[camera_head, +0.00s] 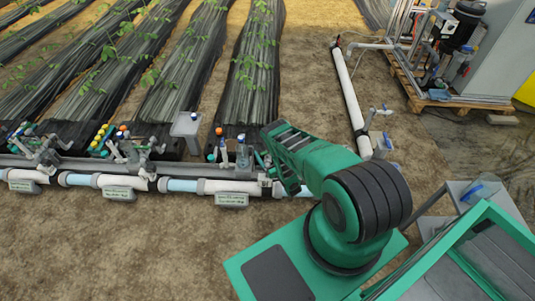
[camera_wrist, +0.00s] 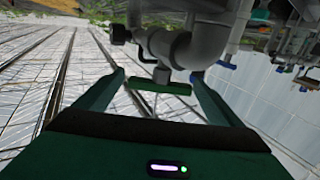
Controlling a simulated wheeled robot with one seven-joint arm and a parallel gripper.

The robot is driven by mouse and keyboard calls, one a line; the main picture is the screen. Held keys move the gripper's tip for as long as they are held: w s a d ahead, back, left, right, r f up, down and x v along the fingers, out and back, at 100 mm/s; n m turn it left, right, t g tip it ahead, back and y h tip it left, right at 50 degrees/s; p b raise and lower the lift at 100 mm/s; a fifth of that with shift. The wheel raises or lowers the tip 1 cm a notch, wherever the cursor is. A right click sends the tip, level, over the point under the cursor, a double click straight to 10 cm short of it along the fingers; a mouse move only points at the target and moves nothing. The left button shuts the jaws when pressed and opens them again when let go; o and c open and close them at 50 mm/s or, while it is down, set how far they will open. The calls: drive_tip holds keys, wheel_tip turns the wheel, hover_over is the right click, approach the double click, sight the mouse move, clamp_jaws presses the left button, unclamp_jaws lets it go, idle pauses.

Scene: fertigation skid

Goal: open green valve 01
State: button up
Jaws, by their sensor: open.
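A green valve handle (camera_wrist: 160,88) shows in the wrist view as a short bar under a grey valve body (camera_wrist: 170,45) on a pipe. My gripper (camera_wrist: 157,76) is open, with one finger on either side of the handle as seen there. I cannot tell whether either finger touches it. In the head view my gripper (camera_head: 275,165) is at the right end of the manifold, and my arm hides much of the valve there. No readable number shows on the valve.
The white manifold pipe (camera_head: 125,182) carries several other valves with blue, orange and yellow parts to the left. In the wrist view, blue handles (camera_wrist: 227,65) lie right of my gripper. Bare soil lies in front.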

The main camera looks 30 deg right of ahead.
drive_tip(key=s, duration=1)
drive_tip(key=shift+s+a, duration=0.25)
drive_tip(key=shift+a, duration=0.1)
